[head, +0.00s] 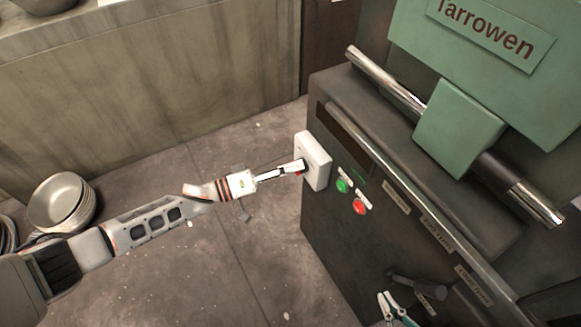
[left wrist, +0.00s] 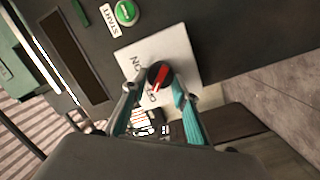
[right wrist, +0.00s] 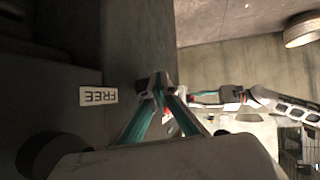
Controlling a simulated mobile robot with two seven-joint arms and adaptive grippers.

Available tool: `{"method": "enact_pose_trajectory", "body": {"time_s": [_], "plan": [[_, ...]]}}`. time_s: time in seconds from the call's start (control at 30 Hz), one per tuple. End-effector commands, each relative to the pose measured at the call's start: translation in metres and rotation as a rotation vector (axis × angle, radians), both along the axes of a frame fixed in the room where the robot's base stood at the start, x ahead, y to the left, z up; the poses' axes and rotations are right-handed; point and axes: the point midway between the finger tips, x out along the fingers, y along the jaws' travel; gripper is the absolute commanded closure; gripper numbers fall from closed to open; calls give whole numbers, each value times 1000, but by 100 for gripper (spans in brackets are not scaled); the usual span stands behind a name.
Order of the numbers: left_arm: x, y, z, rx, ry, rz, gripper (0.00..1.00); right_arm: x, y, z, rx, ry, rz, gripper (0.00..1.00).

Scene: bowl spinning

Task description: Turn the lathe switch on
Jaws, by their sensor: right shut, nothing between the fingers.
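The lathe switch is a round black knob with a red bar (left wrist: 161,77) on a white plate (head: 317,160) at the lathe's left corner. In the left wrist view, the "ON" label shows left of the knob; a second label below it is partly hidden. The red bar slants, its lower end near that second label. My left gripper (head: 301,167) is at the plate, its fingers (left wrist: 157,95) apart on either side of the knob; contact is unclear. My right gripper (head: 386,296) is shut and empty beside the lathe's front; its fingertips (right wrist: 161,92) meet in the right wrist view.
The dark lathe body carries a green START button (head: 343,185) and a red button (head: 359,207) right of the plate. A black lever (head: 415,284) sticks out near my right gripper. Stacked bowls (head: 62,202) stand at left. Open floor lies between counter and lathe.

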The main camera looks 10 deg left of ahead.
Motion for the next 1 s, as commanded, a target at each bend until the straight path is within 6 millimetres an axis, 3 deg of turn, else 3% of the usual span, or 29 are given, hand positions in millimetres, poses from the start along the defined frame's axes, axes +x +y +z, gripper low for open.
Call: {"method": "enact_pose_trajectory", "body": {"time_s": [0.37,1.0], "plan": [[1,0,3,53,-75,1,93,3,-3,4,-10,-7,0,100],[-1,-1,8,383,-530,1,93,-1,-13,3,-40,4,-6,100]]}}
